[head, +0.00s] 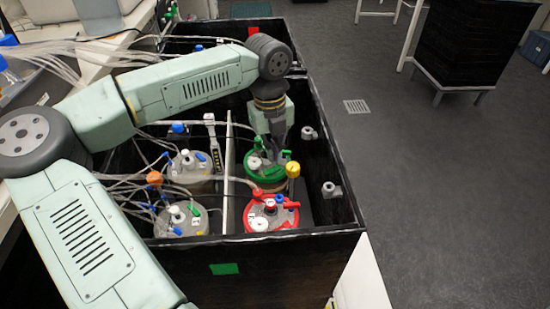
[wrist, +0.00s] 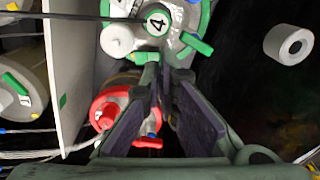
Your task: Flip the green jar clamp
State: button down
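The green-ringed jar (head: 264,183) stands in the black box, behind the red jar. Its lid shows in the wrist view (wrist: 178,12) with a cap marked 4 (wrist: 158,21), a white knob and several green parts. One green bar (wrist: 197,43) sticks out at the lid's lower right; a smaller green piece (wrist: 147,57) is below the cap. I cannot tell for sure which is the clamp. My gripper (head: 277,150) points down over this lid. In the wrist view its fingers (wrist: 162,72) have a narrow gap, with nothing seen held, and their tips are close to the smaller green piece.
Two grey-lidded jars (head: 187,163) with tubes stand left of a white divider (head: 226,165). The black box wall (head: 335,160) is at right, with grey round fittings inside.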

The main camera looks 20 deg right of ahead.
aim_at(265, 172)
notch_tip(265, 172, up, 11)
jog(key=a+b, duration=0.2)
jog(key=shift+a+f, duration=0.2)
jog(key=shift+f, duration=0.1)
